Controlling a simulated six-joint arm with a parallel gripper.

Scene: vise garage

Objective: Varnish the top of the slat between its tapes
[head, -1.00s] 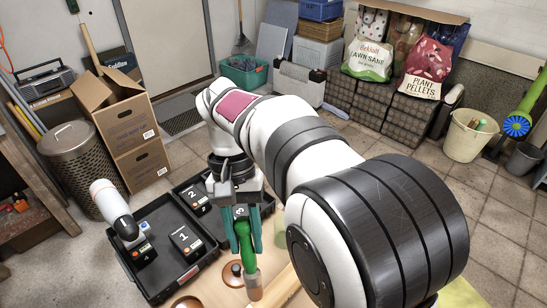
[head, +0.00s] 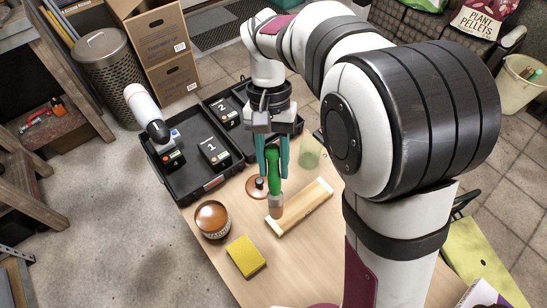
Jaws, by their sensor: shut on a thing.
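My gripper (head: 273,168), with teal fingers, is shut on the green handle of a brush (head: 275,184), which hangs bristles down. The brush tip (head: 277,212) is over or at the near-left part of the pale wooden slat (head: 306,203); I cannot tell whether they touch. The slat lies at a slant on the table (head: 205,259). An open round tin (head: 212,219) with a brown top stands to the left. A brown round lid-like disc (head: 254,188) lies behind the brush.
A yellow sponge (head: 246,257) lies at the front of the table. A greenish glass (head: 310,151) stands behind the slat. My arm covers the right side.

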